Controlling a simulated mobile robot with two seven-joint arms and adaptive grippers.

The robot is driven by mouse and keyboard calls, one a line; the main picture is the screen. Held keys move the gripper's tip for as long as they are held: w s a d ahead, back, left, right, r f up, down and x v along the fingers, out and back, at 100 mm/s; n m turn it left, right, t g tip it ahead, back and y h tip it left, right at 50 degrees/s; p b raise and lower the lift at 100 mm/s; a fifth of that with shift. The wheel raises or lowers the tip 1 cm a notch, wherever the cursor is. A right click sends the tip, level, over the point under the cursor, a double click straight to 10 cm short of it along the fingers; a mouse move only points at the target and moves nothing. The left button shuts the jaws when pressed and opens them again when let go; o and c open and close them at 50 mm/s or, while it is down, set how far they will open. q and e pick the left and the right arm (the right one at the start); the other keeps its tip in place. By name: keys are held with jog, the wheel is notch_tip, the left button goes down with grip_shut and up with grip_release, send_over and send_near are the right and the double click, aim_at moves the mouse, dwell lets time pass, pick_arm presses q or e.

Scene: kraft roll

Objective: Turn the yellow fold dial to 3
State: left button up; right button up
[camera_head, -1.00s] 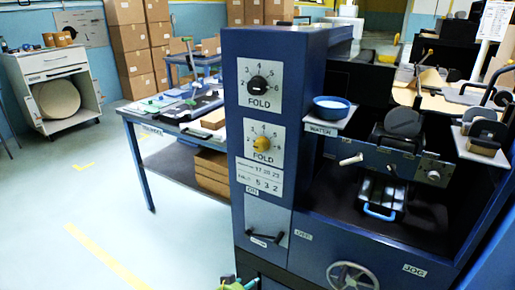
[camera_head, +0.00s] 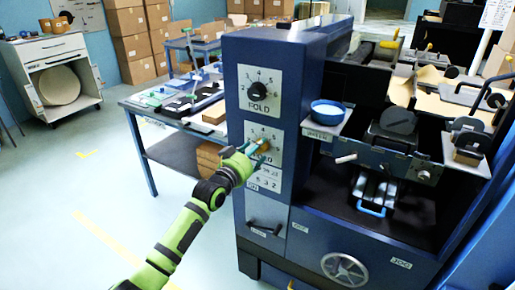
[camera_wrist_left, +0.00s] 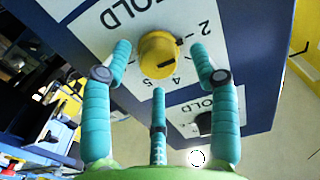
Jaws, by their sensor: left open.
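The yellow fold dial (camera_wrist_left: 158,54) sits on a white plate on the front of the blue machine. In the wrist view the picture is turned over, and a dark mark on the dial's rim lies toward the 2 side; its exact number is hard to tell. My left gripper (camera_wrist_left: 161,72) is open, with teal fingers on either side of the dial and a third finger below it. Contact with the dial is not clear. In the head view my left gripper (camera_head: 250,157) partly hides the yellow dial (camera_head: 264,145). My right gripper is not in view.
A black fold dial (camera_head: 259,88) is on the plate above. A blue bowl (camera_head: 328,113) stands on a shelf to the right, beside the machine's column. A handle (camera_head: 264,229) and a handwheel (camera_head: 345,269) are lower down. A table (camera_head: 175,115) stands to the left.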

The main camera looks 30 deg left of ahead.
pick_arm(q)
jog(key=shift+w, duration=0.7)
